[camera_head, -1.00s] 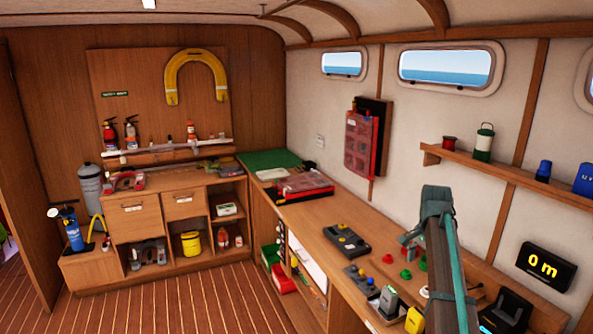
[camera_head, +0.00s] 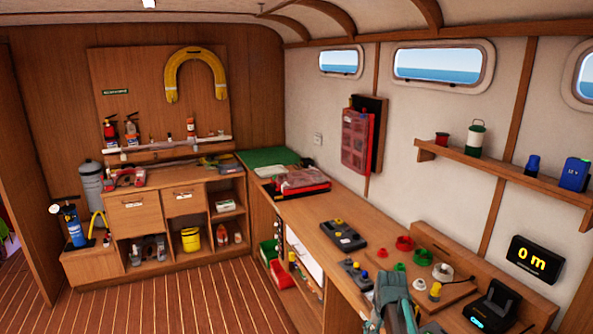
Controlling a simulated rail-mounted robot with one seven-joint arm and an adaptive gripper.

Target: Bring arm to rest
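Part of my arm (camera_head: 394,300), teal and grey, rises at the bottom edge of the head view, in front of the right-hand bench. No gripper fingers can be made out; my gripper is out of view or hidden by the arm. The arm covers part of the near bench top.
The long bench (camera_head: 312,215) carries a dark control box (camera_head: 343,236), red rings (camera_head: 404,243), green rings (camera_head: 423,257), a white round item (camera_head: 442,271) and a yellow-topped item (camera_head: 435,291). A black cradle (camera_head: 492,312) stands at right, below the "0 m" display (camera_head: 533,260).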

